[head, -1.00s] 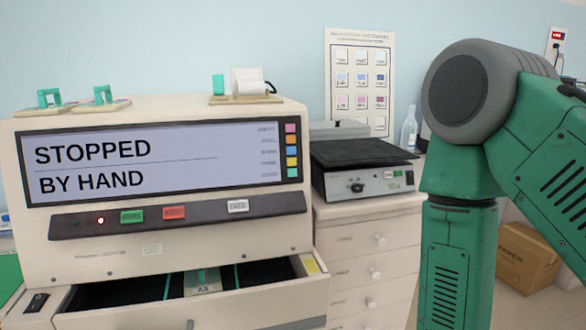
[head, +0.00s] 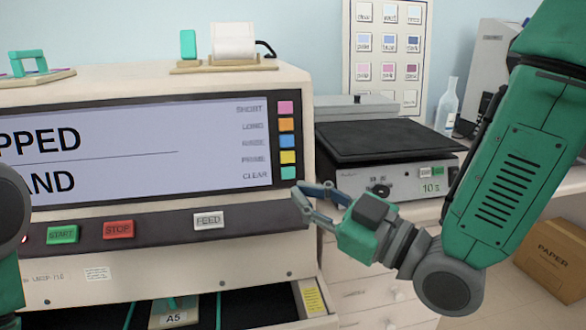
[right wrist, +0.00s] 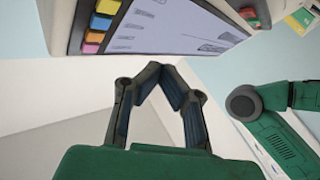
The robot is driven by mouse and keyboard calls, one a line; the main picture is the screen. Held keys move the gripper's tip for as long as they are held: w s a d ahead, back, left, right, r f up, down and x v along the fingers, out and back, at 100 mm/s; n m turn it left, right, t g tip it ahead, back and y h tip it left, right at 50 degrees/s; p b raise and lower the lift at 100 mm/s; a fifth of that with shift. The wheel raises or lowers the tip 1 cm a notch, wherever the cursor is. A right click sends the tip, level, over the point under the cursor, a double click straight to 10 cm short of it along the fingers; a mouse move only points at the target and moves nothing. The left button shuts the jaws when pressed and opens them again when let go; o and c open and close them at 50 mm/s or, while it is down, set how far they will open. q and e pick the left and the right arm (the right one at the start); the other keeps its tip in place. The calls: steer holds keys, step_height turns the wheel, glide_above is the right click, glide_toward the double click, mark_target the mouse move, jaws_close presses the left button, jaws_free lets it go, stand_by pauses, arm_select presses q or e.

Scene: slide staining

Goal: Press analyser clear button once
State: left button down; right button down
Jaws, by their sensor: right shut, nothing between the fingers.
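The analyser (head: 200,85) is a cream cabinet with a wide screen; the visible screen text ends in "PPED" and "AND". A column of small coloured buttons runs down the screen's right side. The clear button (head: 288,172) is the teal one at the bottom, beside the word CLEAR. My right gripper (head: 300,190) is shut and empty, its fingertips just below and right of the clear button; I cannot tell whether they touch the panel. The right wrist view shows the closed fingers (right wrist: 167,70) below several coloured buttons. My left gripper is out of view.
Below the screen are the green START (head: 62,234), red STOP (head: 118,229) and white FEED (head: 209,220) buttons. An open drawer (head: 312,298) sticks out underneath. A black-topped device (head: 385,141) stands at right, behind my right gripper. A bottle (head: 447,105) stands beyond it.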

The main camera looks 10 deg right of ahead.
mark_target(288, 173)
steer(key=shift+s+a, duration=0.1)
steer(key=shift+s, duration=0.05)
steer(key=shift+w+f+b, duration=0.1)
steer(key=shift+w+f, duration=0.2)
steer(key=shift+w, duration=1.15)
steer(key=shift+w+f+b, duration=0.1)
steer(key=shift+w+f, duration=0.25)
steer(key=shift+w, duration=1.15)
steer(key=shift+w+f+b, duration=0.1)
steer(key=shift+w+f, duration=0.2)
steer(key=shift+w, duration=1.15)
steer(key=shift+w, duration=0.35)
steer(key=shift+w, duration=0.3)
steer(key=shift+s, duration=0.1)
steer(key=shift+s+r, duration=0.1)
steer(key=shift+s, duration=0.55)
